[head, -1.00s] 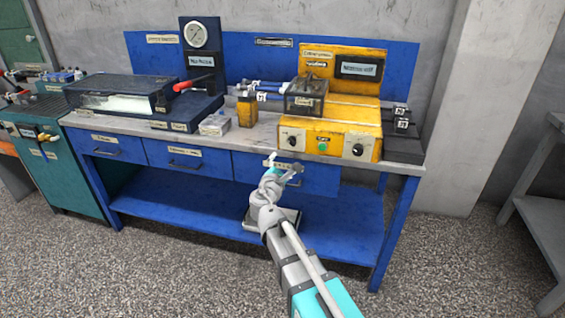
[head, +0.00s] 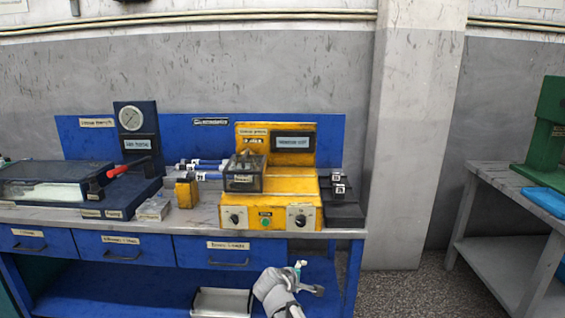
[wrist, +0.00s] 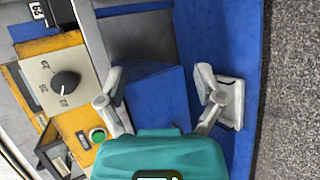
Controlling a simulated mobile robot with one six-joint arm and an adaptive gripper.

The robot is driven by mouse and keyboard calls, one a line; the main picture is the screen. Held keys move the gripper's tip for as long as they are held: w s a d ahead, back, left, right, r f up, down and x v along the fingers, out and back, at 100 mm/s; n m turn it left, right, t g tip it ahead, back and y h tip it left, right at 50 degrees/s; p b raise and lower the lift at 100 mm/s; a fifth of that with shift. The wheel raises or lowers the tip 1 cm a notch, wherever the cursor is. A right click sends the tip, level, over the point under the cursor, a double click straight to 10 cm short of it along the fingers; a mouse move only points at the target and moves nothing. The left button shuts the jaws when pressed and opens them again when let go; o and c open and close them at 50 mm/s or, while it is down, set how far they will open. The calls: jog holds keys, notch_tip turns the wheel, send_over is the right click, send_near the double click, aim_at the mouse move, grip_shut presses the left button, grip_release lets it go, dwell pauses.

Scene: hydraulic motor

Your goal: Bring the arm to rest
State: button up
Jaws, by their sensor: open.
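My gripper (head: 300,278) is in the lower middle of the head view, in front of the blue bench below its drawer row. In the wrist view the two grey fingers of my gripper (wrist: 161,88) are spread wide apart with nothing between them. A blue bench surface shows behind the gap. The fingers look clear of the bench, though the exact distance is hard to tell. Only the end of my arm shows in the head view; the rest is cut off by the lower edge.
The yellow control box (head: 268,212) stands on the blue bench's grey top (head: 205,222). The third drawer (head: 228,252) looks shut. A grey tray (head: 222,302) is on the lower shelf. A grey side table (head: 500,262) stands right, with open floor (head: 410,290) between.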

jog(key=s+d+f+m+g+y+p, duration=0.1)
jog(key=s+d+f+m+g+y, duration=0.25)
jog(key=s+d+m+g, duration=0.3)
jog(key=s+d+f+m+g+y, duration=0.3)
jog(key=s+d+f+m+g, duration=0.15)
jog(key=s+m, duration=0.4)
notch_tip(320, 180, up, 24)
jog(key=s+n+p, duration=0.1)
jog(key=n+p, duration=0.1)
jog(key=p, duration=2.2)
jog(key=shift+s+d+f+t, duration=0.15)
jog(key=shift+s+d+t, duration=0.1)
jog(key=shift+t, duration=0.15)
